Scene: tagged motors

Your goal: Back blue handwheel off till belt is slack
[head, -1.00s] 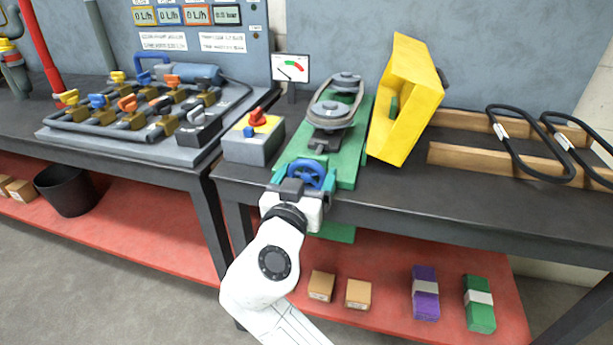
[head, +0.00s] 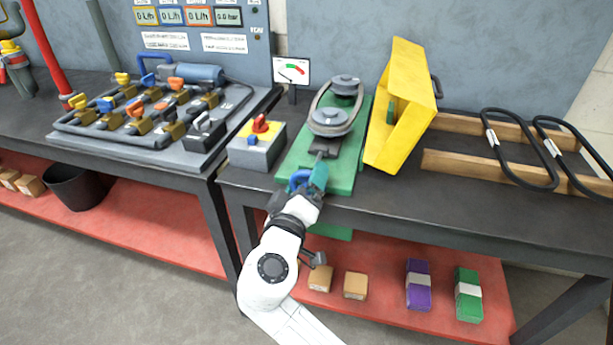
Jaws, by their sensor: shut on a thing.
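The blue handwheel (head: 299,179) is at the front end of the green base plate (head: 345,178), mostly hidden behind my gripper. My gripper (head: 296,190) is shut on the handwheel, though its fingertips are hard to make out. The belt (head: 318,98) runs around two grey pulleys, the near one (head: 331,121) and the far one (head: 345,85). I cannot tell from here how tight it is. The gauge (head: 292,71) behind shows its needle at the left, away from the green and red bands.
A yellow guard (head: 408,105) stands right of the pulleys. A grey box with a red knob (head: 260,126) is close on the left. Spare black belts (head: 516,150) lie on wooden rails at the right. The valve board (head: 150,115) is further left.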

